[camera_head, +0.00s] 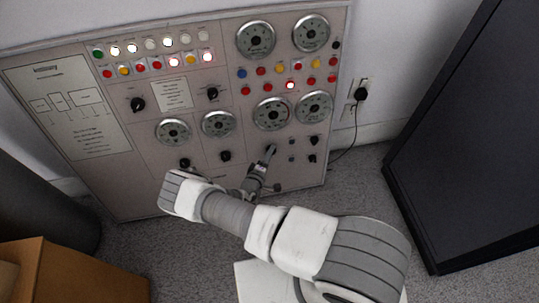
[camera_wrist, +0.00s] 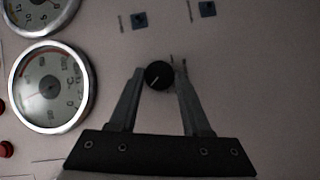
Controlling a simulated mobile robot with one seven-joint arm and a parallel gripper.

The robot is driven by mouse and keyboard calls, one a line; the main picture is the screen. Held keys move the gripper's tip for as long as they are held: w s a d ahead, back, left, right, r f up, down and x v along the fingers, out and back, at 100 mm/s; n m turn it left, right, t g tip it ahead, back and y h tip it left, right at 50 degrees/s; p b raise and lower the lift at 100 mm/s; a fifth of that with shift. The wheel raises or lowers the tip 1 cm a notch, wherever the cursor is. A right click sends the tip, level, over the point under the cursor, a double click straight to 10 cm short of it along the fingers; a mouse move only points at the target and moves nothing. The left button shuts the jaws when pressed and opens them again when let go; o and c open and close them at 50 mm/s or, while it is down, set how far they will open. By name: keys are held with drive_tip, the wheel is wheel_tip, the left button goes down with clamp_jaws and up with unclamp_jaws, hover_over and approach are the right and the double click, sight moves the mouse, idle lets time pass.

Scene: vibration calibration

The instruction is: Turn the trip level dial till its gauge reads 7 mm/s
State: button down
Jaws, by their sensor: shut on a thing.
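My gripper (camera_head: 268,152) reaches the lower right part of a beige control panel. In the wrist view my gripper (camera_wrist: 160,78) has its two fingers on either side of a small round black dial (camera_wrist: 157,75), shut on it. A pale pointer line on the dial points to the lower left in that view. The gauge nearest the dial (camera_wrist: 50,87) is round and white with a silver rim and a red arc; it also shows above my gripper in the head view (camera_head: 271,114). Its reading is too small and dim to tell. The dial's label is not legible.
A second gauge (camera_wrist: 40,12) is cut off at the wrist view's top left. Small blue-based switches (camera_wrist: 140,20) lie apart from the fingers. Other black knobs (camera_head: 226,156) and lit buttons (camera_head: 290,85) fill the panel. A dark cabinet (camera_head: 470,140) stands at the right.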

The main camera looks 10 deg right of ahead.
drive_tip(key=shift+r, duration=0.1)
drive_tip(key=shift+w+d+r+m+g+y+p, duration=0.15)
drive_tip(key=shift+m+g+y+p, duration=0.45)
drive_tip(key=shift+m+y+p, duration=0.7)
drive_tip(key=shift+s+d+r+m+g+y+p, duration=0.15)
drive_tip(key=shift+m+g+y+p, duration=0.55)
drive_tip(key=shift+m+p, duration=0.95)
drive_tip(key=shift+w+d+r+m+g+y+p, duration=0.15)
drive_tip(key=shift+m+g+y+p, duration=0.35)
drive_tip(key=shift+m+y+p, duration=0.95)
drive_tip(key=shift+m+h, duration=0.25)
drive_tip(key=shift+m, duration=0.05)
drive_tip(key=shift+c, duration=1.8)
unclamp_jaws()
